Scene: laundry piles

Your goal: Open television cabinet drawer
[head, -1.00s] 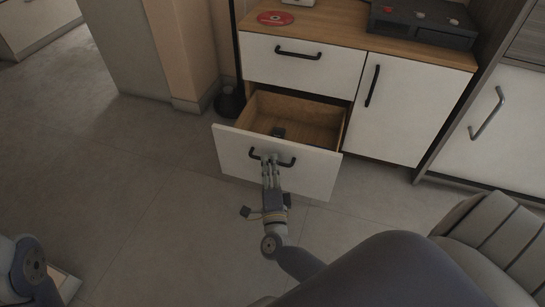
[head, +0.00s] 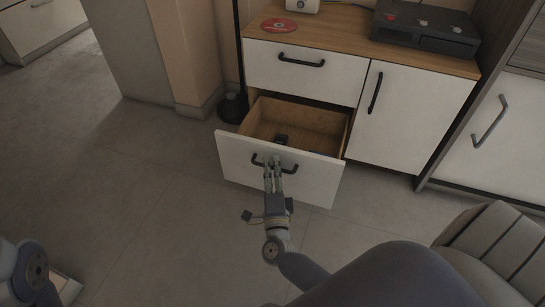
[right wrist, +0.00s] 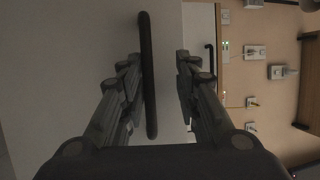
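The television cabinet (head: 425,65) has white fronts and a wooden top. Its lower left drawer (head: 310,180) is pulled well out, showing its wooden inside. My right gripper (head: 273,165) is at the dark bar handle (head: 259,161) on that drawer's front. In the right wrist view, the handle (right wrist: 148,75) stands between the fingers of my right gripper (right wrist: 155,78). The fingers are apart, with gaps beside the bar, so the gripper is open around it. The upper drawer (head: 290,85) and the right door (head: 405,125) are shut. My left gripper is out of view.
A small dark object (head: 281,140) lies inside the open drawer. A red disc (head: 279,25) and a black box (head: 425,30) rest on the cabinet top. A grey cabinet (head: 495,150) stands at right, a dark pole base (head: 232,107) at left. The floor (head: 130,190) at left is clear.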

